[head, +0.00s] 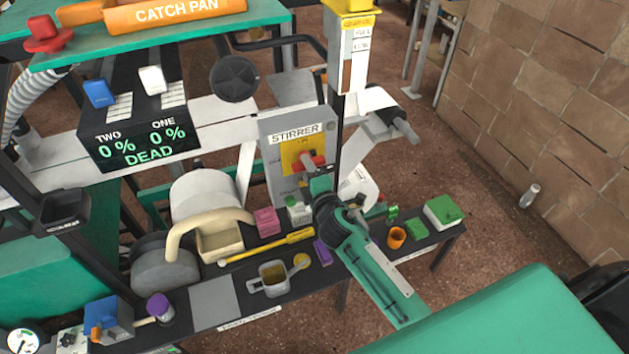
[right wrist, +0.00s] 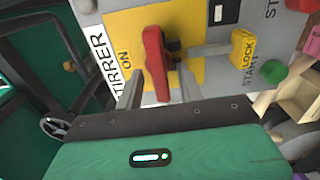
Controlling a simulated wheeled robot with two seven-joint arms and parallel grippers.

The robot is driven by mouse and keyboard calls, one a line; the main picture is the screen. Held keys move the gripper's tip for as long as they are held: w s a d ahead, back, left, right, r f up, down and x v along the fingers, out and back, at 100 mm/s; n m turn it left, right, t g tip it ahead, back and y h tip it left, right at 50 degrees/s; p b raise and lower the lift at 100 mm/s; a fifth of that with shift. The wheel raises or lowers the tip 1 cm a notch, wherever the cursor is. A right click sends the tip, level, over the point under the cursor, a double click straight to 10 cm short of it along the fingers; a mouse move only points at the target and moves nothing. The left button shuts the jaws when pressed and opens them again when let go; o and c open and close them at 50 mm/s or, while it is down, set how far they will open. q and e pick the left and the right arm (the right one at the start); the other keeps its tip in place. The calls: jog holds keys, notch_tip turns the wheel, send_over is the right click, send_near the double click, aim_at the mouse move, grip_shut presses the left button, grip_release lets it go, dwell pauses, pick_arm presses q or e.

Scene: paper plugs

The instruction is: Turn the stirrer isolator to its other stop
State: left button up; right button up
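The stirrer isolator is a red handle (right wrist: 155,65) on a yellow plate (right wrist: 195,20), fixed to the grey panel marked STIRRER (head: 270,160). In the head view the red handle (head: 314,162) lies roughly crosswise, below the ON mark (right wrist: 125,57). My right gripper (head: 308,172) is at the panel; in the right wrist view its fingers (right wrist: 160,88) are apart, one on each side of the handle, with gaps visible. Whether either finger touches it is unclear. My left gripper is not in view.
Below the panel, the dark shelf (head: 215,300) holds a metal mug (head: 270,280), a yellow tool (head: 265,247) and small blocks. A brick wall (head: 545,110) stands right.

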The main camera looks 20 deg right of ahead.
jog(key=s+b, duration=0.3)
jog(key=s, duration=1)
jog(key=shift+s, duration=0.25)
notch_tip(320, 180, down, 25)
jog(key=s+m+g, duration=0.2)
jog(key=m+g, duration=0.2)
jog(key=g, duration=0.1)
jog(key=s+d+f+m+g, duration=0.15)
jog(key=s+f, duration=0.25)
jog(key=f, duration=0.4)
jog(key=s+d+f+m+g, duration=0.1)
jog(key=s+f+m+g, duration=0.15)
jog(key=s+f, duration=0.45)
jog(key=s+d+f+m+g, duration=0.1)
jog(key=s+f+m+g, duration=0.3)
jog(key=s+f, duration=0.7)
jog(key=s+d+f+m+g, duration=0.1)
jog(key=s+f+m+g, duration=0.2)
jog(key=s+f, duration=0.8)
jog(key=s+g, duration=0.1)
jog(key=s, duration=0.6)
jog(key=shift+s+m, duration=0.3)
jog(key=shift+m, duration=0.1)
